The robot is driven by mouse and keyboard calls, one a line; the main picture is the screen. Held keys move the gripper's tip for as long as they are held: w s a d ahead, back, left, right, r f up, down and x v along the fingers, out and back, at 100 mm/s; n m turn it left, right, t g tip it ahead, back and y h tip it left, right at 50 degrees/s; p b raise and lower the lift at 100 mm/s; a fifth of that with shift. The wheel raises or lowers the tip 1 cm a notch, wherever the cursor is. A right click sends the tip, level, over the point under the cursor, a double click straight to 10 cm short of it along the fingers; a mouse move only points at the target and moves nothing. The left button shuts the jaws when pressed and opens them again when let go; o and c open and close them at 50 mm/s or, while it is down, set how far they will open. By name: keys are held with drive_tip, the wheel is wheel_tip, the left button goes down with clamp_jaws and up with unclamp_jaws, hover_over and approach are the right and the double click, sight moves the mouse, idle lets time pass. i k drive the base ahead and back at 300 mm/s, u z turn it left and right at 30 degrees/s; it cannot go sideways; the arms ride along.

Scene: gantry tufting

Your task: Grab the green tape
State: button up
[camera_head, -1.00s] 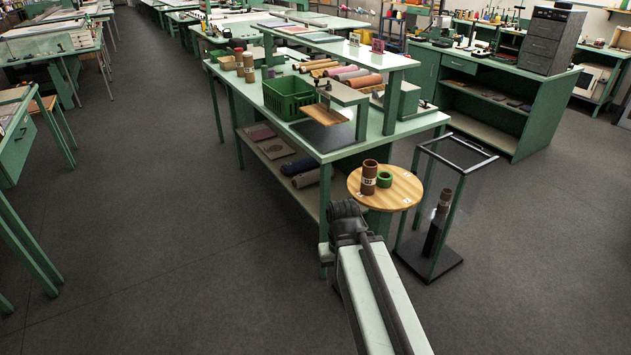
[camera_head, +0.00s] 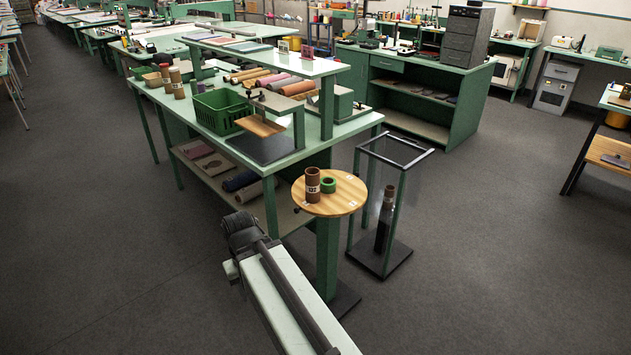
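The green tape (camera_head: 328,185) is a small green roll on the round wooden top of a pedestal stand (camera_head: 343,204). It sits just right of a brown labelled tube (camera_head: 312,184), which stands upright on the same top. My arm reaches up from the bottom of the picture and ends in a dark joint left of the stand, apart from the tape. The fingers of my gripper do not show; nothing held can be seen.
A green workbench (camera_head: 207,128) with a green basket (camera_head: 220,109) and rolls stands behind the stand. A green open-frame rack (camera_head: 396,218) holding a dark tube is close to the right. The grey floor is clear at front right and left.

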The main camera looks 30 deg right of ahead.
sight(329, 184)
drive_tip(key=z, duration=0.05)
drive_tip(key=i, duration=1.3)
